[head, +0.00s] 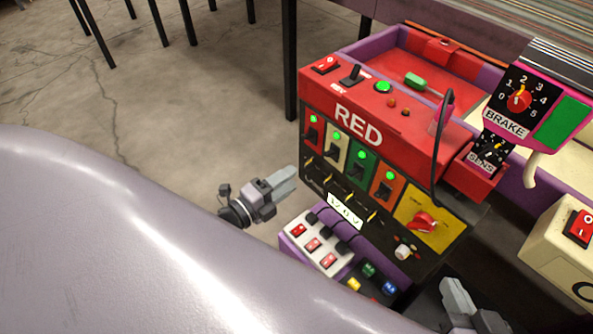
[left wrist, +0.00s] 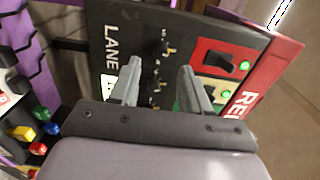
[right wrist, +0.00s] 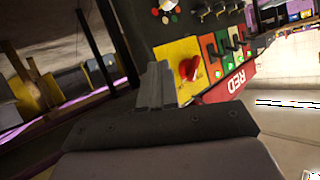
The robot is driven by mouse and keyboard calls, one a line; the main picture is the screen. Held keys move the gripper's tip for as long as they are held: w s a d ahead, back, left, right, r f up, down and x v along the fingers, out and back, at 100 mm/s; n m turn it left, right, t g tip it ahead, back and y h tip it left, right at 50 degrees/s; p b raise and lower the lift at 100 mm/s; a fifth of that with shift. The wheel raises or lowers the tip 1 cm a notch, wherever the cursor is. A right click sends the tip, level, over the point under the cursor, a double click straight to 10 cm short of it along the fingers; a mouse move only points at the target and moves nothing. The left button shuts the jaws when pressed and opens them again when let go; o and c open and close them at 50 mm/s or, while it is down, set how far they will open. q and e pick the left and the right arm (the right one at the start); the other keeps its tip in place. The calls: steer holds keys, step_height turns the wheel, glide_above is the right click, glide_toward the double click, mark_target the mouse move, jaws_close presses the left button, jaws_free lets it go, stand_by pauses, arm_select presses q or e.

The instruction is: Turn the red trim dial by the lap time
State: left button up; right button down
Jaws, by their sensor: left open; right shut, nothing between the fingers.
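The red control console (head: 358,132) carries the word RED on its sloped face. A red dial (head: 424,222) sits on a yellow plate at the lower right of its black front; it also shows in the right wrist view (right wrist: 188,68). A small white display (head: 345,211), its text too small to read surely, is left of that dial. My left gripper (head: 284,180) is open and empty, left of the console front; in its wrist view the fingers (left wrist: 157,85) face the LANE panel. My right gripper (head: 454,292) is shut and empty, below and right of the dial.
Another red dial (head: 519,101) is on the BRAKE box at the upper right. Several lit switches line the console front. A purple box (head: 300,250) with switches and coloured buttons is below. A cream box (head: 560,250) stands at right. Floor is free at left.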

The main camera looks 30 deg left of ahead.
arm_select(q)
steer(key=shift+v, duration=1.2)
arm_select(e)
steer(key=shift+s+d+f, duration=0.3)
steer(key=shift+s+d, duration=0.05)
